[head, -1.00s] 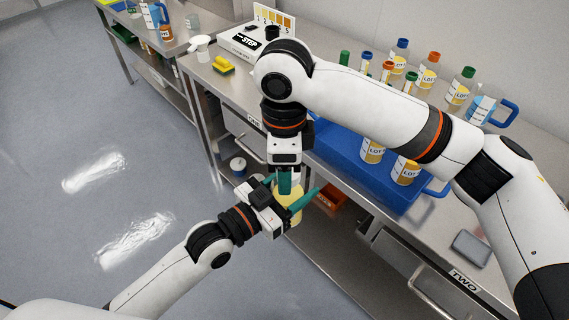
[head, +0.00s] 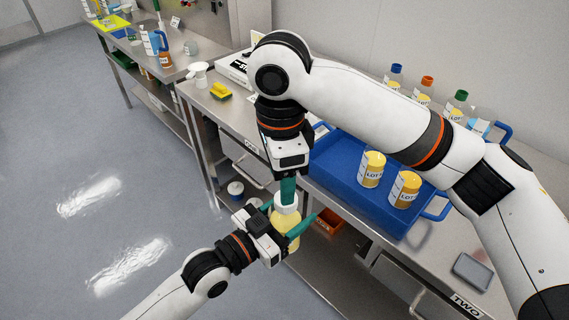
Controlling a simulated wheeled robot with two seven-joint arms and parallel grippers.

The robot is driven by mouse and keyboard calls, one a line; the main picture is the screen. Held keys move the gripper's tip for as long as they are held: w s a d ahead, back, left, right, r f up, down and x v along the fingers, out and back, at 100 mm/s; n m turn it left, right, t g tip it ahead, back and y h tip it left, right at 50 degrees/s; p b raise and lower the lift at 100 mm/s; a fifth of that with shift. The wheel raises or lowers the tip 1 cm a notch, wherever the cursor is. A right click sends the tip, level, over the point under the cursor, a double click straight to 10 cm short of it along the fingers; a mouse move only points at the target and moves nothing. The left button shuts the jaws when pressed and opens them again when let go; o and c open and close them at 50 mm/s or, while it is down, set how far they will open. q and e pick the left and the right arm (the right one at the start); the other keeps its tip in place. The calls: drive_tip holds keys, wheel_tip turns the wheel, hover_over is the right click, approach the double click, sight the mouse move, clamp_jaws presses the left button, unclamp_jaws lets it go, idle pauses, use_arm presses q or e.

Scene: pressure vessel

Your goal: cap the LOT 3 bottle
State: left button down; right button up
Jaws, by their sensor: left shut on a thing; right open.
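My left gripper (head: 283,226) is shut on a bottle of yellow liquid (head: 290,240), held roughly upright in front of the bench. The bottle's label is hidden, so I cannot read its lot. A white piece (head: 286,202), a cap or the neck, shows at the bottle's top; I cannot tell which. My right gripper (head: 288,190) points down directly above the bottle, fingers at the white piece. It is open, though its fingers overlap from this angle. Two yellow bottles with LOT labels (head: 371,170) (head: 404,190) stand in the blue tray (head: 345,185), their numbers unreadable.
Bottles with blue (head: 397,69), orange (head: 427,81) and green (head: 461,96) caps stand at the back of the bench, partly behind my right arm. A grey dish (head: 472,270) lies at the bench's front. A yellow sponge (head: 220,91) and white spray bottle (head: 198,74) stand at the far end.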

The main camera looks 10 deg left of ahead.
drive_tip(key=n, duration=0.6)
drive_tip(key=shift+r, duration=0.25)
drive_tip(key=n, duration=0.4)
drive_tip(key=shift+r+n, duration=0.15)
drive_tip(key=shift+n, duration=0.15)
drive_tip(key=n, duration=0.4)
drive_tip(key=shift+d+r, duration=0.1)
drive_tip(key=shift+r, duration=0.05)
drive_tip(key=n, duration=0.6)
drive_tip(key=shift+r, duration=0.2)
drive_tip(key=n, duration=0.4)
drive_tip(key=shift+r+n, duration=0.15)
drive_tip(key=shift+n, duration=0.15)
drive_tip(key=n, duration=0.6)
drive_tip(key=shift+d+r, duration=0.1)
drive_tip(key=shift+r, duration=0.15)
drive_tip(key=n, duration=0.6)
drive_tip(key=shift+d+r, duration=0.1)
drive_tip(key=shift+r, duration=0.15)
drive_tip(key=n, duration=0.4)
drive_tip(key=shift+r+n, duration=0.15)
drive_tip(key=shift+n, duration=0.15)
